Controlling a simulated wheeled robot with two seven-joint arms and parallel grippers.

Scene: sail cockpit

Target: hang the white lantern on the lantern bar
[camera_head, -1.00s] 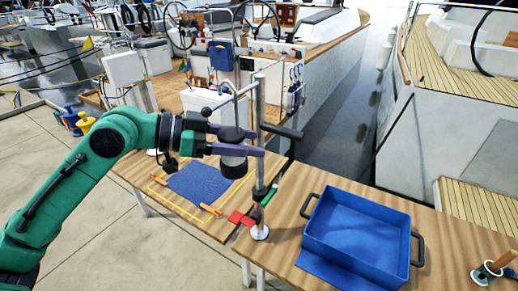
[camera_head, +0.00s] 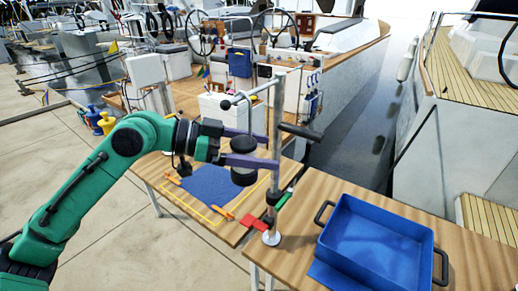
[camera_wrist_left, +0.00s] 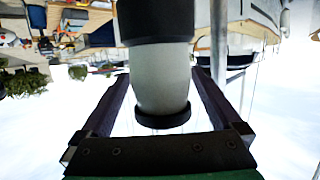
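The white lantern (camera_wrist_left: 161,78) has a black cap and base. In the head view its dark ends (camera_head: 243,176) show below the bar, with the white body mostly hidden by a finger. The lantern bar (camera_head: 258,90) is a metal rod with a ball tip, sticking out left from an upright post (camera_head: 275,150). A thin handle seems to rise from the lantern to the bar; its exact contact is too small to tell. My left gripper (camera_head: 272,152) has its fingers on both sides of the lantern, with gaps visible in the wrist view. My right gripper is not in view.
A blue mat (camera_head: 208,186) lies on the other table. Boats and water lie behind.

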